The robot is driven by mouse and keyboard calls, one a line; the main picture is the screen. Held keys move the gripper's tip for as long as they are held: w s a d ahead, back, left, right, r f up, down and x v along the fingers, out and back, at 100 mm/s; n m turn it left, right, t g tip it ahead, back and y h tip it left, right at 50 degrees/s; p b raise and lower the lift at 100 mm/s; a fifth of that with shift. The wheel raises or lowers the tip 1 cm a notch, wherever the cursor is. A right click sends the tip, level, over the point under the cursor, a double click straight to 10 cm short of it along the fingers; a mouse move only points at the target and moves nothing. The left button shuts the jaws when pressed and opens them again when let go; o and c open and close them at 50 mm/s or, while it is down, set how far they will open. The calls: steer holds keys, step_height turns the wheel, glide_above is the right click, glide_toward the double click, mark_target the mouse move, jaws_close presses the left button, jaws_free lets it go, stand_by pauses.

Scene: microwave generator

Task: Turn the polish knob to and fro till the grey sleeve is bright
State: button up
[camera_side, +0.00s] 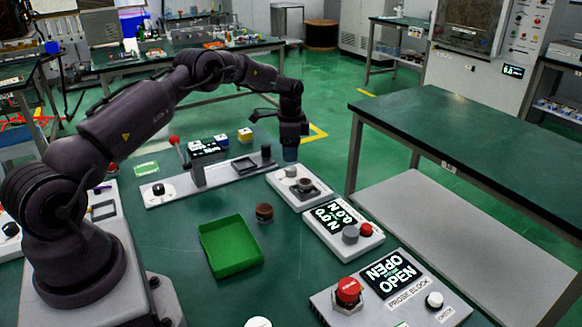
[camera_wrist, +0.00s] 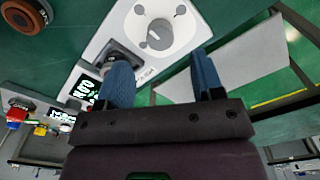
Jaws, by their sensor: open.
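The polish knob (camera_wrist: 160,35) is a round grey knob with a pointer mark, on a white panel. In the side view the knob (camera_side: 290,171) stands at the panel's far end, near my gripper. Beside it is a dark seat (camera_wrist: 122,58), which shows in the side view with a dull grey round piece (camera_side: 305,184), apparently the sleeve. A finger partly covers the seat in the wrist view. My gripper (camera_wrist: 160,62) is open and empty, with blue fingers apart. In the side view my gripper (camera_side: 290,153) hangs just above and behind the knob, apparently not touching it.
A probe block (camera_side: 395,290) is farther forward. A brown round part (camera_side: 264,212) and a green tray (camera_side: 231,247) lie to the left. A long lever panel (camera_side: 205,180) stands behind.

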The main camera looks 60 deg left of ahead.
mark_target(291, 168)
step_height(291, 168, down, 6)
steer(key=shift+r, duration=0.1)
steer(key=c, duration=0.9)
steer(key=shift+n, duration=0.3)
steer(key=n, duration=0.5)
steer(key=shift+n, duration=0.3)
steer(key=n, duration=0.6)
steer(key=shift+n, duration=0.3)
